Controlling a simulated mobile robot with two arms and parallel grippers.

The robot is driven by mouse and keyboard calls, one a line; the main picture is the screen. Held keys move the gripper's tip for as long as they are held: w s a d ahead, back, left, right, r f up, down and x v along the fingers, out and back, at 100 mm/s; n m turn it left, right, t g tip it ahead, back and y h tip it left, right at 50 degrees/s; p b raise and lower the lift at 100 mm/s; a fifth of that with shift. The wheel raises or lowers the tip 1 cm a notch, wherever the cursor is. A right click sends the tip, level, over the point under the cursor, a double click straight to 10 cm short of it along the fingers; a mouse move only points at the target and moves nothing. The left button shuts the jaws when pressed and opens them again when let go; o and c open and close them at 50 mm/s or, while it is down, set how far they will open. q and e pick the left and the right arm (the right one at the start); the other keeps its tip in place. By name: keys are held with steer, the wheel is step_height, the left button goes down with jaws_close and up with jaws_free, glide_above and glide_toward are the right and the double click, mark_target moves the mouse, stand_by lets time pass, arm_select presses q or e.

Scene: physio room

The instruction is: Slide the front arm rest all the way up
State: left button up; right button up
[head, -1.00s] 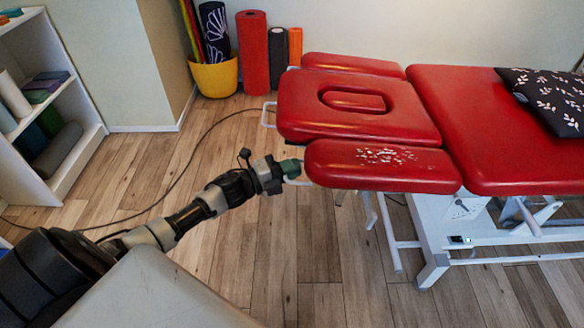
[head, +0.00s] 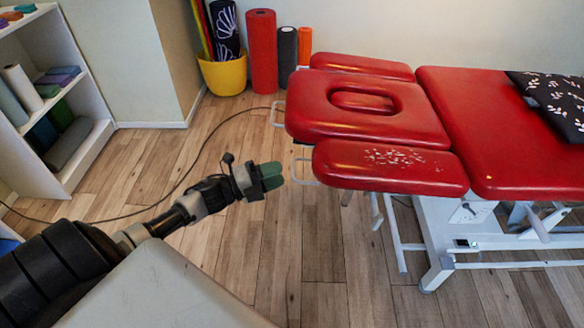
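The front arm rest (head: 390,167) is the red padded piece nearest me on the massage table, with pale worn specks on its top. It sits about level with the red head section (head: 420,118). A white metal loop handle (head: 304,172) sticks out from its left end. My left gripper (head: 272,176), with green fingertips, is just left of that handle with a small gap between them. It seems to hold nothing; the angle hides whether its fingers are apart. My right gripper is not in view.
The far arm rest (head: 360,66) lies behind the head section. A yellow bucket (head: 223,75) and upright rolls stand by the wall. A white shelf (head: 75,100) is at the left. A cable (head: 180,180) crosses the wooden floor, which is otherwise clear left of the table.

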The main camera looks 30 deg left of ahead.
arm_select(q)
steer(key=v, duration=0.4)
stand_by(0.5)
